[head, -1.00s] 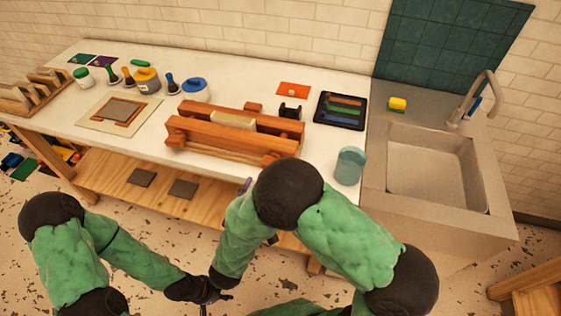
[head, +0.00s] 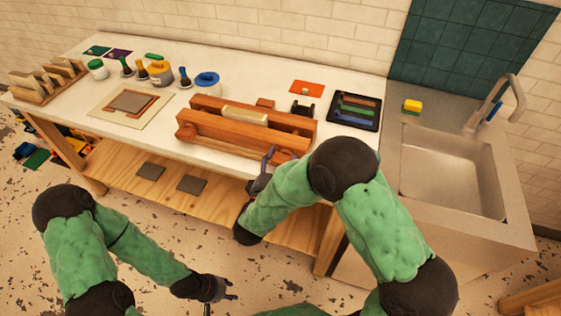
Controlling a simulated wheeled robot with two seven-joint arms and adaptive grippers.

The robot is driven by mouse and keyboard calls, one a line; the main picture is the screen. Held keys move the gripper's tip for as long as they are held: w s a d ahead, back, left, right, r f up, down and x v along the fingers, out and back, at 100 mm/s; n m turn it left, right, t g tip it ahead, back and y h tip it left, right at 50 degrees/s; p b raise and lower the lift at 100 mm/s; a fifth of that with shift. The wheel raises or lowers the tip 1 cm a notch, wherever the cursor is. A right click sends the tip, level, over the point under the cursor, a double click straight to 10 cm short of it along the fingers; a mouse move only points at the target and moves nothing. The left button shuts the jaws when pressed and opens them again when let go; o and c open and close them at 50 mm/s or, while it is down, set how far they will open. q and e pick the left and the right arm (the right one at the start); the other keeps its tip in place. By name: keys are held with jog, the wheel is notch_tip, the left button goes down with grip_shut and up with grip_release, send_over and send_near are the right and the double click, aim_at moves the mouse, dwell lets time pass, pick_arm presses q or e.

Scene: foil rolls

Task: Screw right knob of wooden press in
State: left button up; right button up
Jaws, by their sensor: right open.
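The wooden press (head: 235,133) lies on the white workbench, two long orange-brown beams with a pale block (head: 246,115) between them. Its left knob (head: 187,131) shows at the front left. Its right knob (head: 281,156) shows at the front right, partly hidden behind my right arm and gripper. My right gripper (head: 263,170) is open, just in front of the press by the right knob; I cannot tell whether it touches it. My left gripper (head: 226,290) hangs low over the floor, away from the bench, and appears empty; its opening is unclear.
A black tray with coloured strips (head: 355,110), an orange card (head: 306,87) and a small black holder (head: 302,108) lie right of the press. A blue-lidded jar (head: 207,83) stands behind its left end. The sink (head: 450,175) is at the right.

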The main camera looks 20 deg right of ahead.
jog(key=c, duration=1.2)
jog(key=shift+o, duration=0.2)
jog(key=shift+m, duration=0.3)
